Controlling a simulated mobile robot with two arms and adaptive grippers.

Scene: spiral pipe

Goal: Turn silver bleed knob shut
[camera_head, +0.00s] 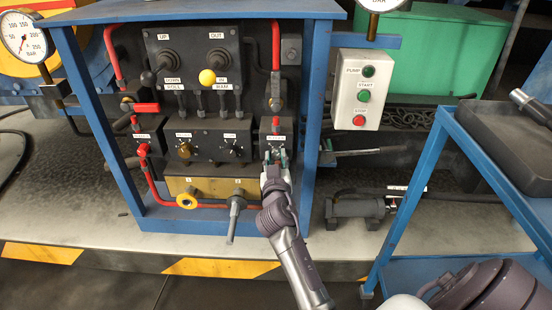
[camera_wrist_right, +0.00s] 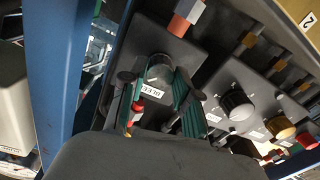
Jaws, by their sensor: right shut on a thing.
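The silver bleed knob (camera_wrist_right: 160,72) is a grey round knob on a dark block. It stands above a white label reading BLEED (camera_wrist_right: 153,90) in the right wrist view. My right gripper (camera_head: 275,158) reaches up to the block at the right end of the panel's lower row. Its two green-padded fingers (camera_wrist_right: 160,92) are on either side of the knob, shut on it. In the head view the fingers mostly hide the knob. My left gripper is not in view.
A blue frame (camera_head: 309,100) surrounds the panel, its right post close to my gripper. A black knob (camera_head: 236,151) and a brass knob (camera_head: 184,149) are to the left. A pump box (camera_head: 349,90) hangs right.

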